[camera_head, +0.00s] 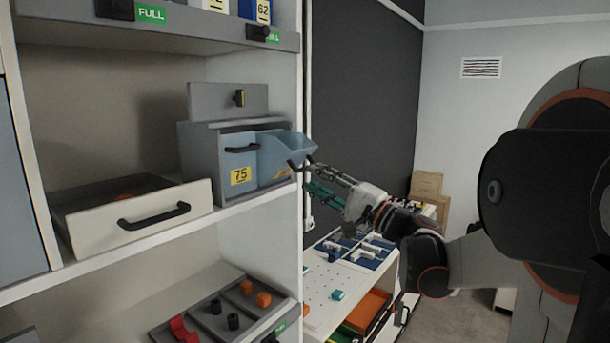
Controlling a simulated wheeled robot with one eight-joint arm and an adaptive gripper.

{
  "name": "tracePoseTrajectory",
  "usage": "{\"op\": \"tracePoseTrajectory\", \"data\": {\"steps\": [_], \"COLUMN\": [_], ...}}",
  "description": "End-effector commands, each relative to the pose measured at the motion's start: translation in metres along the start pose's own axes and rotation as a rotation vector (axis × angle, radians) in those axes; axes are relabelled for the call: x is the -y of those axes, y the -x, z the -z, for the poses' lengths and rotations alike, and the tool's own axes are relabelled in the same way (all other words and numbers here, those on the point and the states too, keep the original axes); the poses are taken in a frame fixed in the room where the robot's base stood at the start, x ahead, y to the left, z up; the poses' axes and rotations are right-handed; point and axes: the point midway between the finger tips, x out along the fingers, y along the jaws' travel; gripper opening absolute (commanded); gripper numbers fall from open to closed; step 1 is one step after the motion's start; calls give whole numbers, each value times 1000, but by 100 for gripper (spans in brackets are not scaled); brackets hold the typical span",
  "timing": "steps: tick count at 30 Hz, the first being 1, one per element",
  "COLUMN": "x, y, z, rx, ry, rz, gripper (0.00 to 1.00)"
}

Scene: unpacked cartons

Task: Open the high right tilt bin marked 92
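A grey unit (198,163) with two blue tilt bins stands on the shelf. The left tilt bin (240,157), marked 75, is shut and upright. The right tilt bin (284,146) is tilted forward, its top open. Its yellow label (283,173) is partly visible and its number is too small to read. Its dark handle (301,163) is at the front upper edge. My gripper (309,178) is just right of this bin, beside the handle, with its fingers apart and nothing seen between them. I cannot tell whether a finger touches the handle.
An open white drawer (160,215) with a dark handle juts out on the left. Below are a tray (215,318) with orange, black and red pieces and a pegboard worktop (328,285). The shelf upright (300,235) stands close to my gripper.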

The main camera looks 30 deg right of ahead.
Motion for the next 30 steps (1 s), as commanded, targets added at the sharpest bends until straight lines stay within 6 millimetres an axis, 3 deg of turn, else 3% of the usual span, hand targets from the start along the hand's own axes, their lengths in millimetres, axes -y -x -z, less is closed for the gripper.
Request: {"op": "tracePoseTrajectory", "data": {"steps": [6,12,30], "x": [-1,-1,-1], "y": [46,70,77], "z": [4,5,4], "rx": [-6,-6,-5], "ry": [1,0,-1], "rz": [-1,-2,-2], "gripper": [29,29,29]}}
